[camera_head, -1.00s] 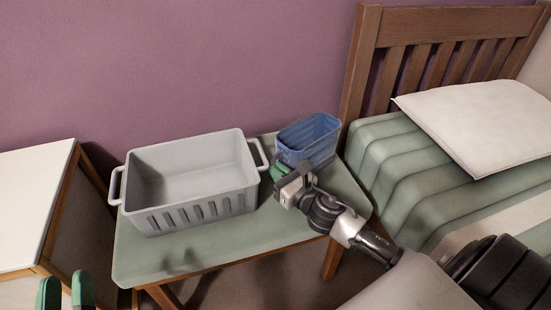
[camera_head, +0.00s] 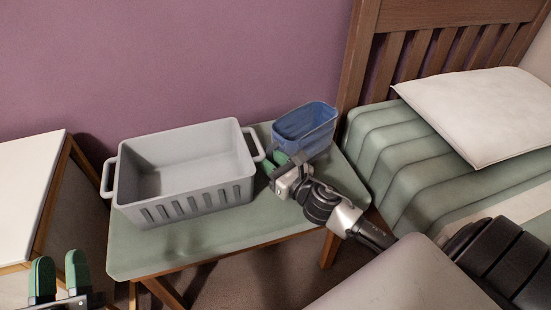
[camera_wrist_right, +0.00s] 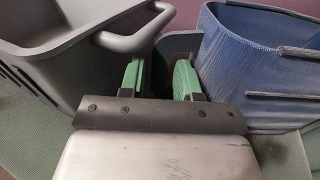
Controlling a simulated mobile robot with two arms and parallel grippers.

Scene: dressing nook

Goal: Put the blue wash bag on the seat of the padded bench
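The blue wash bag (camera_head: 306,132) stands upright at the back right corner of the padded bench, whose green seat (camera_head: 225,238) shows in front. Its base looks to rest on the seat, but my right gripper hides part of it. My right gripper (camera_head: 276,166) is between the grey crate and the bag, close against the bag's near left side. In the right wrist view its green fingers (camera_wrist_right: 160,80) are apart, with the bag (camera_wrist_right: 255,65) right beside them. My left gripper (camera_head: 60,275) is open and empty at the lower left.
A grey crate (camera_head: 205,197) with handles fills much of the seat; its right handle (camera_wrist_right: 128,38) is close to my right fingers. A white-topped table (camera_head: 28,190) stands at left, a bed with a striped green cover (camera_head: 400,150) at right. The seat's front strip is clear.

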